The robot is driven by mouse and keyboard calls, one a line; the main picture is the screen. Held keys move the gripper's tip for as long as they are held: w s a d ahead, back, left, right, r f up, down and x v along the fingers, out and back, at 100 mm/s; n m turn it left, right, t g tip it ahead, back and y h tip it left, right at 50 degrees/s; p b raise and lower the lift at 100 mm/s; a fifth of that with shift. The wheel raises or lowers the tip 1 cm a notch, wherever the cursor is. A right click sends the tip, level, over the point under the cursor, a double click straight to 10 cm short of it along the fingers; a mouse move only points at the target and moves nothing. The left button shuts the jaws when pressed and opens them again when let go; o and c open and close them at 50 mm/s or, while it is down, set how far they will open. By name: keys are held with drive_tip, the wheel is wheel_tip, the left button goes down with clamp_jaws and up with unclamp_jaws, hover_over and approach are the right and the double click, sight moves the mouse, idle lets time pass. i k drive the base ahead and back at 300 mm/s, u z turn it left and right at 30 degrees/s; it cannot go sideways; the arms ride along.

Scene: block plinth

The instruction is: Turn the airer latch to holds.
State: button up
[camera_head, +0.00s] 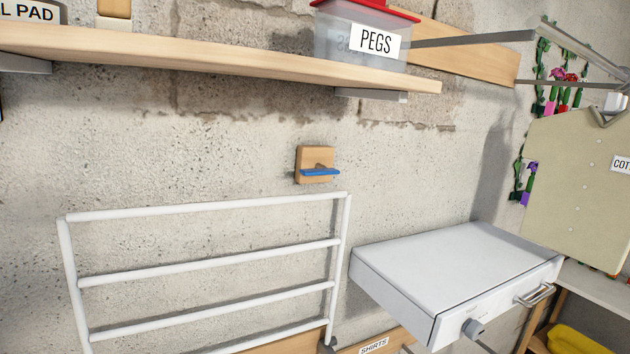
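The airer latch is a small wooden block (310,154) on the wall with a blue bar (320,172) across its front. My gripper is not in view.
A wooden shelf (200,57) with a clear PEGS box (335,45) juts out above the latch. A white box-shaped appliance (450,270) with a knob and handle stands at lower right. A hanging cream garment (575,190) is at far right. The wall around the latch is clear.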

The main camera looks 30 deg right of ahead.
sight(320, 171)
drive_tip(key=k, duration=1.2)
drive_tip(key=z, duration=0.45)
drive_tip(key=i, duration=1.65)
drive_tip(key=u, duration=0.55)
